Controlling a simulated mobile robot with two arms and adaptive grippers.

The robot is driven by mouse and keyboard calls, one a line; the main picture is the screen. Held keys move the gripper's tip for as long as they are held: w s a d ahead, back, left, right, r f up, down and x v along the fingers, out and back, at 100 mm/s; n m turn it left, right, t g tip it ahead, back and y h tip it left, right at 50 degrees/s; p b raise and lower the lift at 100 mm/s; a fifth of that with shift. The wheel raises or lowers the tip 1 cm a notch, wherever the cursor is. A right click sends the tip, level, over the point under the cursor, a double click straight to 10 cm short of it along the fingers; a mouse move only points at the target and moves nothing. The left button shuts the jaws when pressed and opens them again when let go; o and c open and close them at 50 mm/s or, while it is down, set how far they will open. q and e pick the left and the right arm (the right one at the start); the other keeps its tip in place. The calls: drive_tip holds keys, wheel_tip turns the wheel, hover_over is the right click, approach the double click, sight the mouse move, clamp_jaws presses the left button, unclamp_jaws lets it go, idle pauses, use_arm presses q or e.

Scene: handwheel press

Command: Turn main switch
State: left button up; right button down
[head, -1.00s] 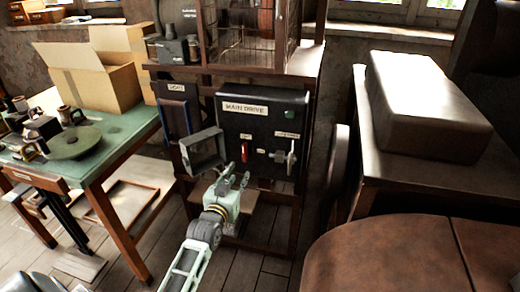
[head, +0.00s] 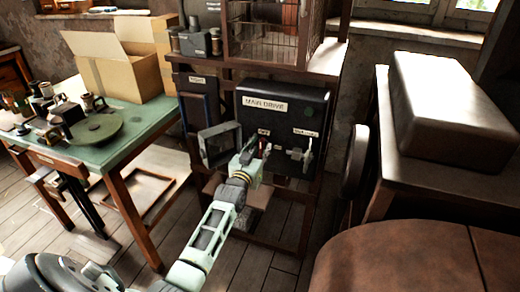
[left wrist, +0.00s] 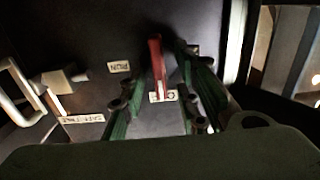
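The dark control box (head: 262,120) labelled MAIN DRIVE hangs in the wooden frame. Its red switch lever (left wrist: 157,62) shows in the left wrist view, between the two green fingers of my left gripper (left wrist: 163,78). Gaps show between the lever and the fingers. A small label sits at the lever's base and a RUN label (left wrist: 119,67) beside it. In the head view my left gripper (head: 251,150) is in front of the box's lower left and hides the red lever. My right gripper is in neither view.
A metal handle (head: 300,155) sticks out right of the switch; it also shows in the left wrist view (left wrist: 62,78). A dark framed panel (head: 219,145) stands close left of the gripper. A green-topped table (head: 145,118) is left, a brown round-edged table (head: 400,258) right.

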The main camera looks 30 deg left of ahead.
use_arm(q)
drive_tip(key=shift+c, duration=0.6)
clamp_jaws()
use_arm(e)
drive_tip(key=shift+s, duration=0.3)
